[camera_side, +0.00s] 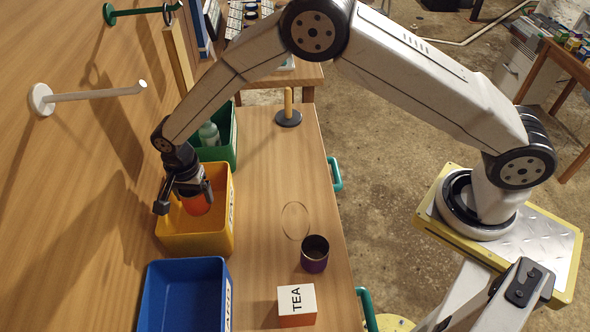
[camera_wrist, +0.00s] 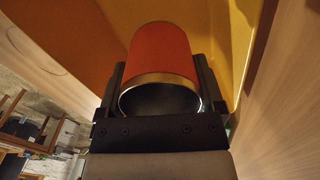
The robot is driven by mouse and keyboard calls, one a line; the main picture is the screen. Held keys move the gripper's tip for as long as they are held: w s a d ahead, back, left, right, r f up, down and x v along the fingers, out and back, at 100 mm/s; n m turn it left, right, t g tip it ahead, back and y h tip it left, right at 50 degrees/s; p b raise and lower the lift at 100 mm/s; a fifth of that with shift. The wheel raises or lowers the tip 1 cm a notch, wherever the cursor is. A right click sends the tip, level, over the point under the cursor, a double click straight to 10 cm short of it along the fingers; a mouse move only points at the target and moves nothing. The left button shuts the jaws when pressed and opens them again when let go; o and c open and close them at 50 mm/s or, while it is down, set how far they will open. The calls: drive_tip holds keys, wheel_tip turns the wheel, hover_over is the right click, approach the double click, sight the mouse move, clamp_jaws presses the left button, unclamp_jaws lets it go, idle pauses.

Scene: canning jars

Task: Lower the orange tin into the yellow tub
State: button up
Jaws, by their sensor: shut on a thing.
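The orange tin (camera_side: 197,204) is between the fingers of my gripper (camera_side: 184,199), which is shut on it. In the wrist view the tin (camera_wrist: 160,55) shows its orange side and a gold rim around an open, dark end, with a finger of my gripper (camera_wrist: 160,95) on each side. The yellow tub (camera_side: 196,244) stands on the bench below, and the tin is at its opening in the side view. The tub's yellow inside (camera_wrist: 70,35) fills much of the wrist view behind the tin. I cannot tell whether the tin touches the tub's floor.
A blue tub (camera_side: 184,295) stands in front of the yellow one, and a green tub (camera_side: 228,142) with a bottle (camera_side: 209,134) behind. A purple cup (camera_side: 314,254), a TEA box (camera_side: 296,304) and a wire ring (camera_side: 295,221) are to the right. Pegs stick out from the left wall.

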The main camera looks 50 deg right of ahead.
drive_tip(key=shift+f, duration=0.65)
drive_tip(key=shift+f, duration=2.5)
idle(2.8)
drive_tip(key=o, duration=1)
drive_tip(key=shift+c, duration=0.2)
drive_tip(key=shift+r, duration=0.1)
drive_tip(key=shift+r, duration=3.85)
drive_tip(key=shift+d, duration=0.1)
